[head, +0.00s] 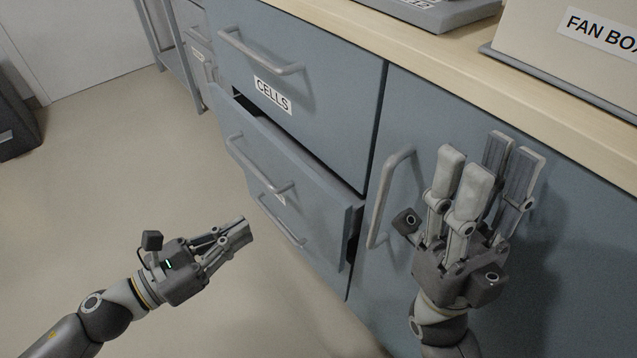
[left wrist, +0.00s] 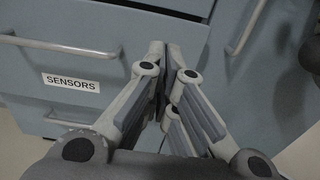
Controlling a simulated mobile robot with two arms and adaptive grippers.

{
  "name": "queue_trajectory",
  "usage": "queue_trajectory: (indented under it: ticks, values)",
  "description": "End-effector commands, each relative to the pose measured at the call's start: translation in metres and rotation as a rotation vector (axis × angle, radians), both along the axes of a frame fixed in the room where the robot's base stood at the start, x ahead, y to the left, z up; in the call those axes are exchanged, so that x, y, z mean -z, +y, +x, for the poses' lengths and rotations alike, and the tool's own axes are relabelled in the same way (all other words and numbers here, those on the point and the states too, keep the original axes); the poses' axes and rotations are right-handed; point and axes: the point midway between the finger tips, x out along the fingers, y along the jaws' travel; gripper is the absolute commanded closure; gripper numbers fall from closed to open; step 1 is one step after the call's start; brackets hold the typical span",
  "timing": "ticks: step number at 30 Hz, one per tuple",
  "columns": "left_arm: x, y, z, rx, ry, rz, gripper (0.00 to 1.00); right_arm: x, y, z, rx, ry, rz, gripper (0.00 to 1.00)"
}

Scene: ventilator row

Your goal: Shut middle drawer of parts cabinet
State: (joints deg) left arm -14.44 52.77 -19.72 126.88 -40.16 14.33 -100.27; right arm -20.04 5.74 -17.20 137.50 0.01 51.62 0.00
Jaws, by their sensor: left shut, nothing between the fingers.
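The middle drawer (head: 310,185) of the grey-blue parts cabinet stands partly pulled out, with a dark gap along its top edge. Its bar handle (head: 260,165) is on the front, and its label is mostly hidden in the head view. In the left wrist view a drawer front labelled SENSORS (left wrist: 71,83), with a bar handle above the label, appears to be this one. My left gripper (head: 246,230) is shut and empty, in front of the drawers and apart from the handle. My right gripper (head: 493,170) is open and empty, in front of the cabinet door.
The CELLS drawer (head: 300,110) above looks shut. A lower handle (head: 280,222) shows beneath the middle drawer. A vertical door handle (head: 390,195) stands out beside my right gripper. A fan box (head: 560,50) sits on the wooden worktop (head: 400,40).

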Motion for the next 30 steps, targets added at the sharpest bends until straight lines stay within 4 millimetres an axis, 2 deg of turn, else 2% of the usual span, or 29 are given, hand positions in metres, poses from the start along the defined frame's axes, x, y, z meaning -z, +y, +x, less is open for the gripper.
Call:
queue_trajectory:
  ticks: [11, 30]
  values:
    - [-0.002, -0.020, 0.015, 0.001, -0.005, 0.001, 1.00, -0.002, 0.000, 0.000, 0.000, 0.000, 0.000, 0.63]
    - [-0.001, -0.073, 0.053, 0.000, -0.002, -0.003, 1.00, -0.009, 0.000, 0.000, 0.000, 0.001, 0.000, 0.63]
